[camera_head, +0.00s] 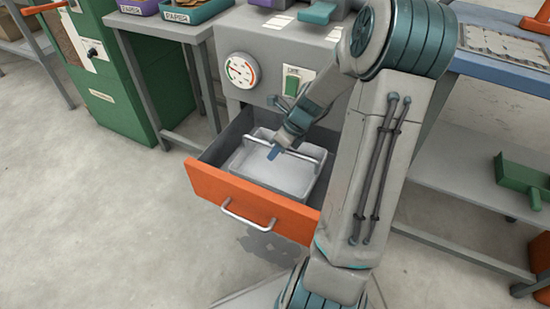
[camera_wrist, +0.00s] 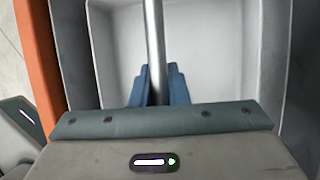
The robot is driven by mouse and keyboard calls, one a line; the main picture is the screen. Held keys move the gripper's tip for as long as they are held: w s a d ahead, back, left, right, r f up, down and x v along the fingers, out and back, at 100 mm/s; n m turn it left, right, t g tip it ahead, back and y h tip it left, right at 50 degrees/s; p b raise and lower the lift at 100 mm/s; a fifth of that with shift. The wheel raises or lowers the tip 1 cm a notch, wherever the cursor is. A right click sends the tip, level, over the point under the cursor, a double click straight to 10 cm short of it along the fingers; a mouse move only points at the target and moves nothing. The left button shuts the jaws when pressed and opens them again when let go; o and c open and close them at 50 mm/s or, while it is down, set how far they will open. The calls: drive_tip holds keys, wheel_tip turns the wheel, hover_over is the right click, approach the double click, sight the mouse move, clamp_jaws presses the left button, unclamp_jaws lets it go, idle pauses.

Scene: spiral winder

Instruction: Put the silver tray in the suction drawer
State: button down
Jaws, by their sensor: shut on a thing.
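The silver tray (camera_head: 262,172) is a light grey open box with a bar handle across its top. It sits within the walls of the open, orange-fronted suction drawer (camera_head: 240,203); I cannot tell whether it rests on the drawer floor. My gripper (camera_head: 276,152) is above the tray with its blue fingers shut on the bar handle. In the wrist view the fingers (camera_wrist: 159,85) close around the bar, and the pale tray inside (camera_wrist: 203,50) is empty. The orange drawer front (camera_wrist: 38,60) shows at the left there.
The grey machine (camera_head: 240,45) with a round gauge stands behind the drawer. A green cabinet (camera_head: 120,95) is at the left, and a small table with bins labelled PAPER (camera_head: 190,12) is beside it. A blue-topped bench (camera_head: 500,70) is at the right. Floor in front is clear.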

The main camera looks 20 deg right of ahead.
sight(279, 160)
drive_tip(key=shift+f, duration=0.75)
drive_tip(key=shift+f, duration=0.1)
drive_tip(key=shift+f, duration=0.5)
drive_tip(key=c, duration=1.4)
unclamp_jaws()
drive_tip(key=shift+r, duration=0.1)
